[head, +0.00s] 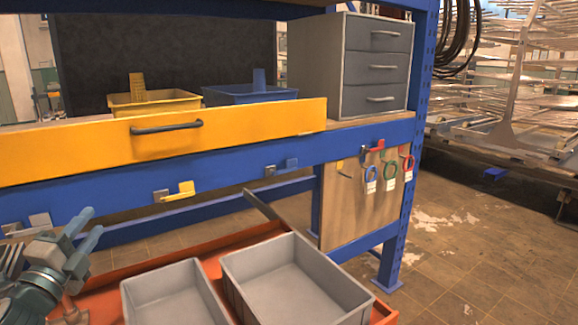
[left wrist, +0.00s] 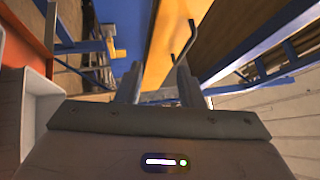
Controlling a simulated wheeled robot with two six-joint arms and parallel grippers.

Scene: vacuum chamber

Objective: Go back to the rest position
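My left gripper (head: 90,227) is at the lower left of the head view, in front of the blue bench frame and below the yellow drawer front. In the left wrist view my left gripper (left wrist: 160,70) shows two grey fingers set apart, with nothing between them. The yellow drawer front (head: 80,153) has a dark handle (head: 166,127). The handle also shows in the left wrist view (left wrist: 187,42), beyond the fingertips and apart from them. My right gripper is not in either view.
Two grey bins (head: 297,283) (head: 175,294) sit on an orange surface (head: 222,243) at the lower middle. A yellow tray (head: 155,104), a blue tray (head: 250,95) and a grey drawer cabinet (head: 377,70) stand on the bench. The tiled floor (head: 450,245) at right is mostly clear.

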